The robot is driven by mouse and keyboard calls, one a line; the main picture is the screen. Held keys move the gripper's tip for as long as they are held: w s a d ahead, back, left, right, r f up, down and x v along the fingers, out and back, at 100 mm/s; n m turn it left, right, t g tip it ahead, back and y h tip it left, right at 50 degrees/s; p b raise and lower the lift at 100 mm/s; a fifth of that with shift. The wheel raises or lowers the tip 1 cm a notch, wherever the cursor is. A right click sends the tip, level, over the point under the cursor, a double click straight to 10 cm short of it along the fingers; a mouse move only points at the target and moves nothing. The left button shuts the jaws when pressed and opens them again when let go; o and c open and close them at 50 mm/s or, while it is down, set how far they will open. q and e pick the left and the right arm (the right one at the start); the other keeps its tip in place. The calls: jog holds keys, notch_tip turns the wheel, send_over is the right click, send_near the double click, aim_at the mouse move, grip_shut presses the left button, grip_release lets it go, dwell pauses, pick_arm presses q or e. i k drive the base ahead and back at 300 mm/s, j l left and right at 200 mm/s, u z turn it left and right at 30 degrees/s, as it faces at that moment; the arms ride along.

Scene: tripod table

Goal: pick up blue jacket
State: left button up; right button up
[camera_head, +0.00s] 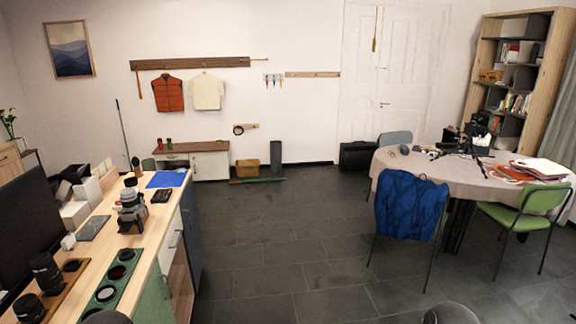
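The blue jacket (410,205) is draped over the back of a chair at the near side of the round table, right of centre. It hangs down in folds and hides most of the chair's back and seat; thin dark chair legs show below it. Neither gripper is in view. Only dark rounded parts, which look like my own arms, show at the bottom edge. The jacket is well beyond them, across open floor.
The cloth-covered round table (385,160) bears papers and small items. A green chair (535,205) stands to its right. A wooden counter (150,225) with camera gear fills the left. The dark tiled floor (285,230) between is clear. A tall bookshelf (550,65) stands at the back right.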

aim_at(407, 206)
jog(key=i+u, duration=0.1)
jog(key=i, duration=0.9)
jog(key=i+l+u, duration=0.1)
jog(key=i, duration=2.85)
jog(key=i+j, duration=0.1)
jog(key=i, duration=1.9)
jog(key=i+l+z, duration=0.1)
jog(key=i+z, duration=0.15)
jog(key=i, duration=0.4)
jog(key=i+z, duration=0.25)
jog(key=i, duration=0.45)
jog(key=i+j+z, duration=0.25)
jog(key=i, duration=0.4)
jog(key=i+z, duration=0.25)
jog(key=i, duration=0.45)
